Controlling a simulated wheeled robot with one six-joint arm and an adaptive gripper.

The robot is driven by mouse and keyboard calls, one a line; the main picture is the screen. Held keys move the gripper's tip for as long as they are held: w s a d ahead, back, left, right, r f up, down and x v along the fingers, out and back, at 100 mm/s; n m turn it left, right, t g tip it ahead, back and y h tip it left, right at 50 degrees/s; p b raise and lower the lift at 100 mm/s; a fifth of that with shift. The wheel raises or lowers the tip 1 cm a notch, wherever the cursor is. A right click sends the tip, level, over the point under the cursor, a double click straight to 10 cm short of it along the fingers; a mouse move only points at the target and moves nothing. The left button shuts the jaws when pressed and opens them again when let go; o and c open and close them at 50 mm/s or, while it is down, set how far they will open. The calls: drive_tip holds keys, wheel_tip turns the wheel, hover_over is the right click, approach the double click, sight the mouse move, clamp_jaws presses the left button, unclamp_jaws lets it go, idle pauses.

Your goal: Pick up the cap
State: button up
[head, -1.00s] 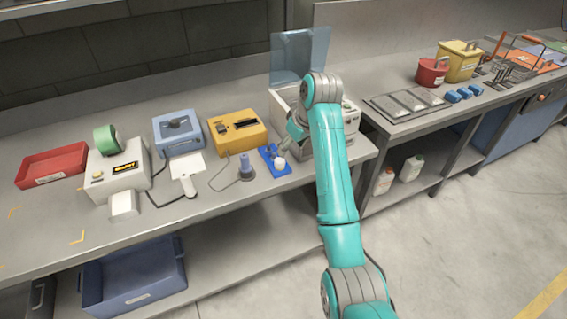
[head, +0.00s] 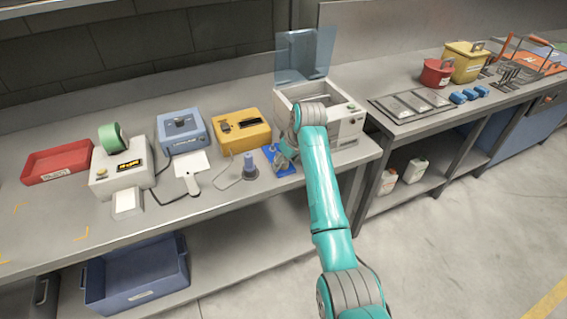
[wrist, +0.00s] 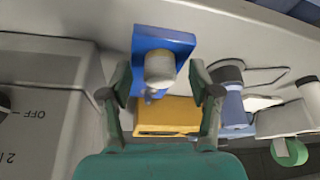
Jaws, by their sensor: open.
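The cap (wrist: 159,70) looks like a pale grey-white rounded cylinder and sits on a small blue block (wrist: 150,37) in the wrist view. My gripper (wrist: 160,74) is open, with one finger on each side of the cap and a visible gap on both sides. I cannot tell how far above or below the cap's top the fingertips are. In the head view my gripper (head: 282,158) is over the blue block near the bench's front edge and hides most of the block and the cap.
A blue-grey cylinder on a dark round base (head: 249,168) stands close on the left. A yellow device (head: 243,130) is behind, and a white machine with a raised clear lid (head: 345,125) is to the right. A white paddle-shaped tool (head: 190,170) lies further left.

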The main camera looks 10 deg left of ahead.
sight(285, 161)
drive_tip(key=shift+f, duration=0.15)
drive_tip(key=c, duration=0.9)
wheel_tip(285, 161, up, 10)
idle(0.4)
